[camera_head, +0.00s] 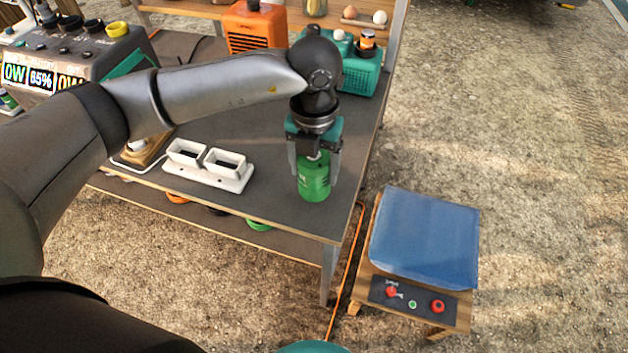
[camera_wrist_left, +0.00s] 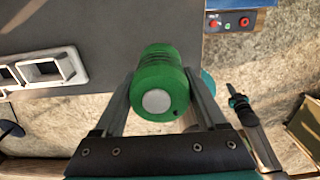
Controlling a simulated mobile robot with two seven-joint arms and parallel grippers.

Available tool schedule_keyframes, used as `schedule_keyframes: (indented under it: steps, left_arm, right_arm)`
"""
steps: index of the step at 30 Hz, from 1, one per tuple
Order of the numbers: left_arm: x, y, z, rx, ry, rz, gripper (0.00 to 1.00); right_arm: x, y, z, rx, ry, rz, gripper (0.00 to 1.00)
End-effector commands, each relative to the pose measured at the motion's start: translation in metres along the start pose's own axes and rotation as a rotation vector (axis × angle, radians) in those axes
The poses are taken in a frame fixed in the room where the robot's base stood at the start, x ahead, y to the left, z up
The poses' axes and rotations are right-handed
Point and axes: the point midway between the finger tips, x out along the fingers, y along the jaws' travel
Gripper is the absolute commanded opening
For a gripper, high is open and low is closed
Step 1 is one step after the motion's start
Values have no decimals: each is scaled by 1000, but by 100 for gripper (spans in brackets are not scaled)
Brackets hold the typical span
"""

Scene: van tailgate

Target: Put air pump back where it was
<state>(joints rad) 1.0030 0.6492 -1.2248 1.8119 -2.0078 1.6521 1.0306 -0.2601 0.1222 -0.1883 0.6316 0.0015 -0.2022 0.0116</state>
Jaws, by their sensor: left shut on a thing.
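The air pump (camera_head: 313,181), a short green cylinder, is upright near the front right corner of the dark table. My left gripper (camera_head: 313,165) comes down on it from above and is shut on it, one finger on each side. The left wrist view shows the pump (camera_wrist_left: 162,82) between the two fingers of my left gripper (camera_wrist_left: 158,92), with a pale round disc on its near end. I cannot tell whether the pump's base touches the table.
A white two-socket holder (camera_head: 208,167) stands left of the pump on the table (camera_head: 262,205). A power station (camera_head: 70,62), an orange box (camera_head: 254,27) and a teal box (camera_head: 362,72) stand farther back. A blue-topped stool (camera_head: 425,238) is on the ground at right.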

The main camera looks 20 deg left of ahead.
Motion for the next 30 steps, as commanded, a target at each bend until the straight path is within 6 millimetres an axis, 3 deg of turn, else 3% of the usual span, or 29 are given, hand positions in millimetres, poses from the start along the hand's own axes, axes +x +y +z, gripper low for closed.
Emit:
schedule_keyframes:
  steps: [3, 6, 13, 19, 20, 26, 30]
  left_arm:
    - [26, 0, -1, -1, 4, 1, 0]
    - [39, 0, -1, -2, 3, 0, 0]
    - [40, 0, 0, 0, 0, 0, 0]
    - [45, 0, 0, 0, 0, 0, 0]
    - [44, 0, -1, 0, 2, 1, 77]
    - [44, 0, -1, 0, 2, 1, 100]
    - [44, 0, -1, 0, 2, 1, 100]
  right_arm:
    - [8, 2, 0, 1, 3, 3, 0]
    - [11, 6, -2, 1, 8, 9, 0]
    - [10, 14, -17, 1, 30, 19, 0]
    - [14, 14, -18, 2, 33, 19, 0]
    - [13, 14, -18, 2, 34, 19, 0]
    - [13, 14, -16, 3, 31, 19, 0]
    - [13, 13, -14, 3, 29, 18, 0]
